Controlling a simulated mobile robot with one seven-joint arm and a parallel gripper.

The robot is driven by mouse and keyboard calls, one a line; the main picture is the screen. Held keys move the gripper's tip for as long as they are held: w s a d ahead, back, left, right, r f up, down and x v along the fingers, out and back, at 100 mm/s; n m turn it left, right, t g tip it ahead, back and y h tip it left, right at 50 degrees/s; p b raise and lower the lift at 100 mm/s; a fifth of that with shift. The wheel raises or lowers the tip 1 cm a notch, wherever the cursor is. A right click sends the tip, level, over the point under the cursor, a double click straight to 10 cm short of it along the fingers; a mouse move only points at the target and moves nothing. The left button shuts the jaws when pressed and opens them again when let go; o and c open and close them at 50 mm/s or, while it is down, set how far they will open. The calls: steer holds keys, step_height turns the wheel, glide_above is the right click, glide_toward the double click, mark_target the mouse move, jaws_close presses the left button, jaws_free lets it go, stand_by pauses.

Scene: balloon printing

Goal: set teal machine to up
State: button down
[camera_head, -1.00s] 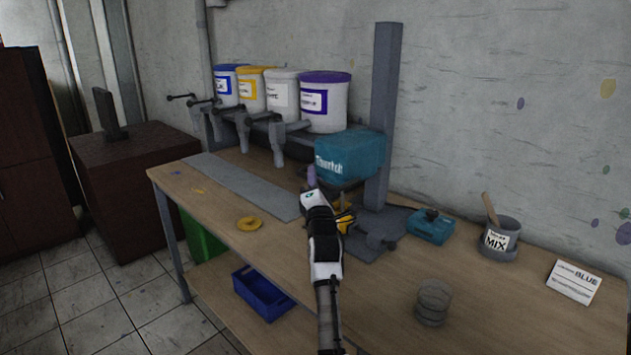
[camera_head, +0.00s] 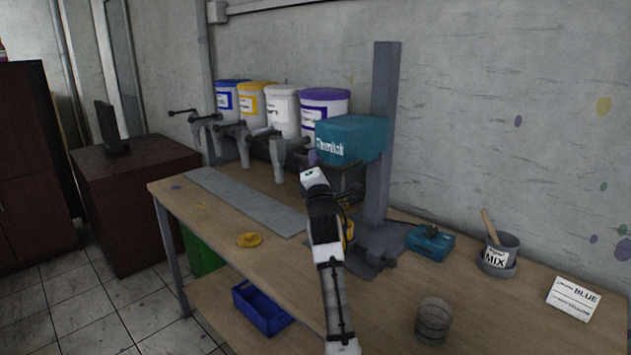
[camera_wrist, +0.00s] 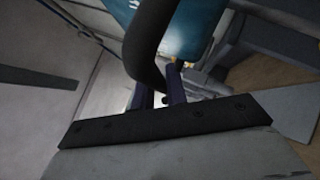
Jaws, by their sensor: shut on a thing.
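The teal machine (camera_head: 350,138) is a teal block with white lettering on an upright grey column (camera_head: 383,130). The block sits at about the middle of the column, above a grey base. My gripper (camera_head: 313,158) is at the block's front left lower side, and my arm reaches up to it from the front. In the wrist view the teal machine (camera_wrist: 198,25) is close ahead. A thick dark curved bar (camera_wrist: 150,40), seemingly the machine's handle, passes in front of my gripper's fingers (camera_wrist: 160,92). My gripper is shut on it, though the exact contact is partly hidden.
Behind left stand several paint buckets (camera_head: 322,112) with grey dispensers. A small teal box (camera_head: 430,242), a mixing pot (camera_head: 498,255), a card (camera_head: 573,298) and a grey cylinder (camera_head: 433,320) are at right. The front table is mostly clear.

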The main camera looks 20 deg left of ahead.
steer(key=shift+r, duration=0.6)
steer(key=c, duration=1.4)
jaws_free()
steer(key=shift+f, duration=0.1)
steer(key=shift+s+f, duration=0.15)
steer(key=shift+f, duration=0.05)
steer(key=b+v, duration=0.4)
steer(key=v, duration=0.9)
steer(key=shift+s+d+b, duration=0.15)
steer(key=shift+s+b, duration=0.05)
steer(key=shift+b, duration=0.2)
